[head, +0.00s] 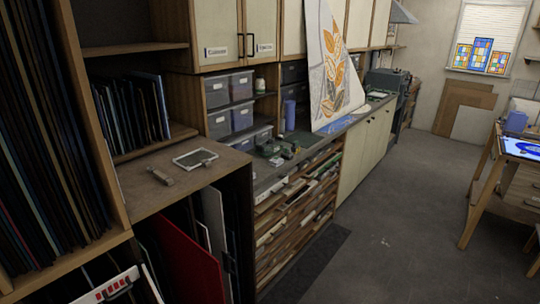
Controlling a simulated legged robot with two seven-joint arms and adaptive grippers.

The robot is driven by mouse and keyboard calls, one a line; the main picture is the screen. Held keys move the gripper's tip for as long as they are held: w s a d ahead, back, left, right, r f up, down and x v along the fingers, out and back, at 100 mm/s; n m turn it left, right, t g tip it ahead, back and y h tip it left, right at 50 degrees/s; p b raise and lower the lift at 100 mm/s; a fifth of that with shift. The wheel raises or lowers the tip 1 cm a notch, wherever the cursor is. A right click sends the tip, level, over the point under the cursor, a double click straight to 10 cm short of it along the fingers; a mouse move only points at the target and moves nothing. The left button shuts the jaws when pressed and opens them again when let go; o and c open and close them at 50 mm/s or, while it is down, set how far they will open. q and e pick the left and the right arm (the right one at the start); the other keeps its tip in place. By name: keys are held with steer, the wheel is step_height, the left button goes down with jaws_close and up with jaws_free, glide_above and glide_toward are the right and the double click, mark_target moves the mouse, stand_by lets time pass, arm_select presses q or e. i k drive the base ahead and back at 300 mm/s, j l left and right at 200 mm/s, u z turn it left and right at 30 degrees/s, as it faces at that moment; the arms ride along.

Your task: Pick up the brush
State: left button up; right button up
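I cannot make out a brush for certain. A small grey-brown object (160,176) lies on the brown cabinet top (150,200) at the left; it is too small to identify. At the far right, a worktable (480,190) carries a bright blue and white panel (523,148) and a blue-violet container (515,121). I cannot tell whether a brush is in or beside them. Neither of my grippers shows in the head view.
A white-framed tablet-like item (195,157) lies on the cabinet top. A long counter (350,117) runs along the left wall, with a leaf-patterned sheet (331,70) leaning there. Open grey floor (395,215) lies between counter and worktable. A dark mat (312,262) lies before the counter.

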mark_target(287, 154)
steer(key=i+l+u, duration=0.1)
steer(key=u, duration=0.3)
steer(key=l+u, duration=0.2)
steer(key=u, duration=0.25)
steer(key=i+l+u, duration=0.1)
steer(key=l+u, duration=0.15)
steer(key=u, duration=0.15)
steer(key=l+u, duration=0.2)
steer(key=u, duration=0.25)
steer(key=i+l+u, duration=0.1)
steer(key=l+u, duration=0.25)
steer(key=l, duration=0.7)
steer(key=l+u, duration=0.3)
steer(key=l, duration=0.7)
steer(key=l+u, duration=0.1)
steer(key=l, duration=1.35)
